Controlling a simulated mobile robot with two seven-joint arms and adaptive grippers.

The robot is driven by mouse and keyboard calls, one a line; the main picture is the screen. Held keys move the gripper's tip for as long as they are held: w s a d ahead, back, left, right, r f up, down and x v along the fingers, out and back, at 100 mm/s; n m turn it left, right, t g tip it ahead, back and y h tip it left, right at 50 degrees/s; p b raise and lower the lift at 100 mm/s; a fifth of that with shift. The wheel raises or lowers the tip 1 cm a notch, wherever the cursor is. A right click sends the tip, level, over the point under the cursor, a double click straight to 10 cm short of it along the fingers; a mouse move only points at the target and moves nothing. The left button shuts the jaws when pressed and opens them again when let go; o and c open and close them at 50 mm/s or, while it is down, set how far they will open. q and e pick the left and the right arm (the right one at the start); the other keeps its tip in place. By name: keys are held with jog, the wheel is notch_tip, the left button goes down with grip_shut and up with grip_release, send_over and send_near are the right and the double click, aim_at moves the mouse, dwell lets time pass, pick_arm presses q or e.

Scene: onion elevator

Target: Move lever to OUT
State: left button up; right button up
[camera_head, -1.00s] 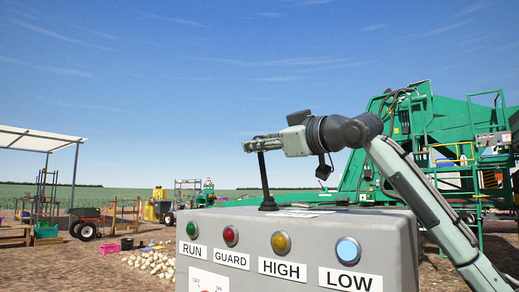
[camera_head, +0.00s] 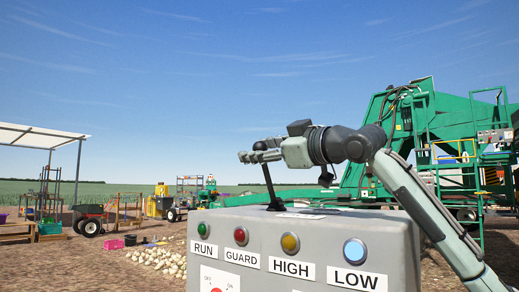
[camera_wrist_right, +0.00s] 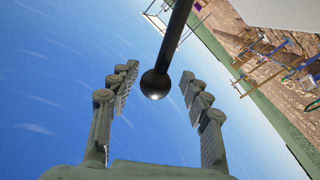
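The lever is a black rod (camera_head: 268,185) rising from the top of a grey control box (camera_head: 320,222), tilted left in the head view. Its round black knob shows in the right wrist view (camera_wrist_right: 155,84). My right gripper (camera_head: 248,156) is at the lever's top. In the right wrist view its fingers (camera_wrist_right: 157,86) are spread, with the knob in the gap between them and clear space on both sides. No OUT marking is readable. My left gripper is not in view.
The box front has green, red, yellow and blue lights (camera_head: 354,251) above RUN, GUARD, HIGH and LOW labels. A white plate (camera_head: 298,215) lies by the lever base. Green machinery (camera_head: 425,135) stands behind at right.

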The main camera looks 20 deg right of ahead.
jog(key=shift+r, duration=0.1)
jog(key=v, duration=1.2)
jog(key=shift+a, duration=0.1)
